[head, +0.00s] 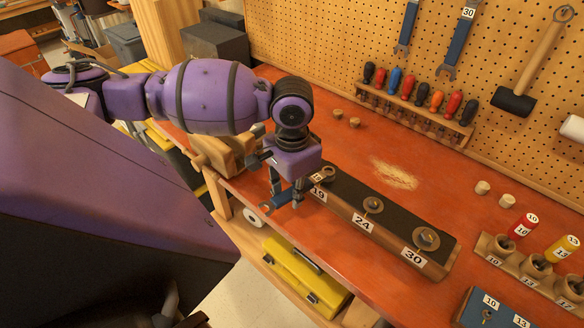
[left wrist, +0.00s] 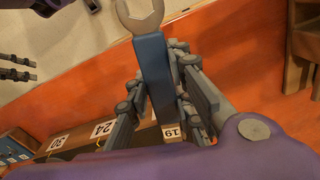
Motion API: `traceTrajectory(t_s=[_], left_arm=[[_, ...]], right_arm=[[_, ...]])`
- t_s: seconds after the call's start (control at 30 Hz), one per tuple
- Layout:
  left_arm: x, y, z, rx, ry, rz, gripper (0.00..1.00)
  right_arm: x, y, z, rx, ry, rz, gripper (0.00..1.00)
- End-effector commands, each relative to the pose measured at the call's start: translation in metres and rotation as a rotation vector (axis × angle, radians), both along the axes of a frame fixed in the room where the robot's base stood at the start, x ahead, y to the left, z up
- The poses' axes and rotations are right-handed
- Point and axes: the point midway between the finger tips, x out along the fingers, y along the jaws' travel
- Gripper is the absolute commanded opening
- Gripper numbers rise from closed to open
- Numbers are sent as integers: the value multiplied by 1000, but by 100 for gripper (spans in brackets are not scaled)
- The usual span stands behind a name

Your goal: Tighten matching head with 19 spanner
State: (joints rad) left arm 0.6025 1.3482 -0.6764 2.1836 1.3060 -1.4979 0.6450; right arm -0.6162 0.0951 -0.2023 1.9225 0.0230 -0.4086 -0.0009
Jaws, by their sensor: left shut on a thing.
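My left gripper (head: 286,196) is shut on a blue-handled spanner (left wrist: 152,70), over the front edge of the bench. Its grey open jaw (left wrist: 138,14) points away from the bolt block in the left wrist view. In the head view the spanner is mostly hidden by the gripper. The dark block (head: 395,222) carries bolt heads labelled 19, 24 and 30. The 19 head (head: 328,173) is at the left end, close beside my gripper. Fingers that look like my right gripper (left wrist: 18,67) show at the left wrist view's edge.
Spanners, one marked 30 (head: 462,35), and a mallet (head: 530,75) hang on the pegboard. A screwdriver rack (head: 415,108) stands at the back. A holder (head: 525,272) with numbered sockets is at right. A wooden vice (head: 222,150) stands left of my gripper.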

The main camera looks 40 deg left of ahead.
Motion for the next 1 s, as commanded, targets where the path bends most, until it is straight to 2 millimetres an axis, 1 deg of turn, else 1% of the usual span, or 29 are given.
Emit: traceTrajectory(t_s=[0.5,1.0], left_arm=[[0,0,-10,0,0,0,0],[0,0,-11,0,0,0,0]], right_arm=[[-1,-1,-1,-1,2,-1,40],[-1,-1,-1,-1,2,-1,40]])
